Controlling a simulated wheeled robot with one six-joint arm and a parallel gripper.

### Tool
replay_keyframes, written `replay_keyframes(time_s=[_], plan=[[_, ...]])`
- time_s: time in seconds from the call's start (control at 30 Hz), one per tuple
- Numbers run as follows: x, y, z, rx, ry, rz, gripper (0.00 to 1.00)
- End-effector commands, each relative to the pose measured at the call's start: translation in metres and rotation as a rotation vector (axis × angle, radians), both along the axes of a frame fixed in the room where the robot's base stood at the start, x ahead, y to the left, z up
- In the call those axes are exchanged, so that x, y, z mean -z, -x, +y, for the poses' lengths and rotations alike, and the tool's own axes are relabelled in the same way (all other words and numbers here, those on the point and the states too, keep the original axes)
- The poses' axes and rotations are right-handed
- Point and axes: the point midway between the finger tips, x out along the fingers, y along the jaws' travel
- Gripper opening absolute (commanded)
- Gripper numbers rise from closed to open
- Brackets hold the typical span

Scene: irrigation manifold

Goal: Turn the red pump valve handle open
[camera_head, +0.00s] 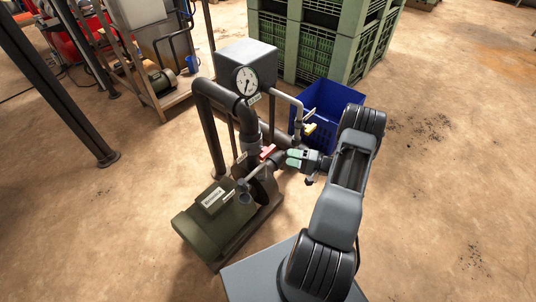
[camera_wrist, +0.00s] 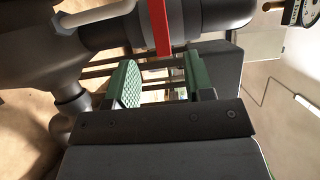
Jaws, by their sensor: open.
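The red pump valve handle (camera_head: 267,151) is a small flat lever on the dark pipework above the green pump (camera_head: 222,220). In the wrist view the red handle (camera_wrist: 160,25) runs down from the top edge, across a dark pipe fitting. My gripper (camera_head: 291,158) is at the right of the handle in the head view. In the wrist view my gripper (camera_wrist: 160,80) has its green pads apart, with the lower end of the handle just ahead of and between them. I cannot tell whether either pad touches it.
A grey box with a pressure gauge (camera_head: 246,80) stands above the pipes. A yellow-handled valve (camera_head: 309,129) sits on a thinner pipe nearby. A blue crate (camera_head: 340,97) and green stacked crates (camera_head: 330,45) stand behind. The floor at right is open.

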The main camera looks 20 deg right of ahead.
Motion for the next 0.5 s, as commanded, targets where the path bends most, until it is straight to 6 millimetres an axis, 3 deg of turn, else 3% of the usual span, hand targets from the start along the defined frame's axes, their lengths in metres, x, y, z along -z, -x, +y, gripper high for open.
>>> replay_keyframes(time_s=[0.2,0.5], plan=[[0.002,-0.03,0.034,-0.004,0.002,-0.001,0.48],[0.001,-0.059,0.064,-0.001,0.003,-0.002,0.48]])
